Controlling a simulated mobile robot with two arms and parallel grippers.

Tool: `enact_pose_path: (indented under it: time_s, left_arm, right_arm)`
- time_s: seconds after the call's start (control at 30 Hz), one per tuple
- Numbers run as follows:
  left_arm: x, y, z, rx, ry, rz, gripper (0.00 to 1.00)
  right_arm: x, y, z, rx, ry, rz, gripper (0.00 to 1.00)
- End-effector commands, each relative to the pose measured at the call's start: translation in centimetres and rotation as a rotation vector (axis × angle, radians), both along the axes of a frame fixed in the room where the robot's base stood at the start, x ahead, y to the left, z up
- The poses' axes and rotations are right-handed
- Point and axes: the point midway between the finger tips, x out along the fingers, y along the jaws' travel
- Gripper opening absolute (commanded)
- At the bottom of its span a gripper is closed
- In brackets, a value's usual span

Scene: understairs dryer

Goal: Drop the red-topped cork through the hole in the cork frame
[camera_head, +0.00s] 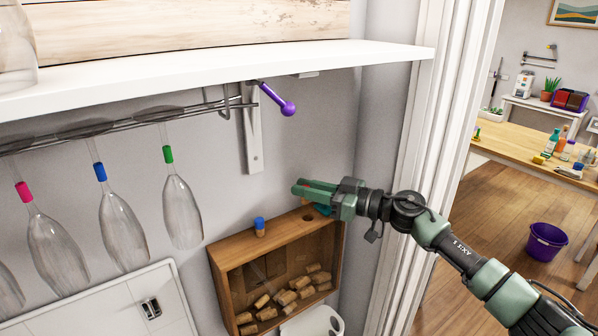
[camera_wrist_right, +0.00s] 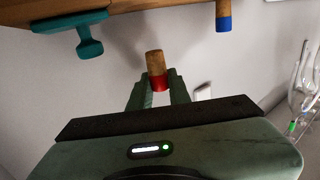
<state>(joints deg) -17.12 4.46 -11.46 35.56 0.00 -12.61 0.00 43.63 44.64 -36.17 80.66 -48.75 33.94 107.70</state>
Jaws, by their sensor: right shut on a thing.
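The red-topped cork (camera_wrist_right: 154,62) is between the fingertips of my right gripper (camera_wrist_right: 156,88), its red end towards the gripper in the right wrist view. The frame's edge (camera_wrist_right: 150,5) also shows in the right wrist view. My left gripper is not in view.
A blue-topped cork (camera_head: 260,226) stands on the frame's top, left of the hole. A teal object (camera_head: 322,209) is at the frame's right end, partly behind my gripper. Glasses (camera_head: 183,212) hang at left under a white shelf (camera_head: 200,72). A purple-knobbed rod (camera_head: 287,107) sticks out above.

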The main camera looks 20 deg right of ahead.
Motion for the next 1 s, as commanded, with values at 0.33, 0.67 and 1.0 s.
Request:
enact_pose_path:
  time_s: [0.33,0.67,1.0]
  left_arm:
    - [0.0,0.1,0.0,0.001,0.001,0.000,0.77]
    - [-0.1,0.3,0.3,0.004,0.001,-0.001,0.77]
    - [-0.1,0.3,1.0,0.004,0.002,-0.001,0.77]
  right_arm:
    - [-0.1,-0.6,-1.1,0.001,-0.001,-0.008,0.05]
    - [-0.1,-0.6,-1.0,0.001,-0.001,-0.008,0.05]
    - [-0.2,-0.6,-1.5,0.001,0.001,-0.010,0.05]
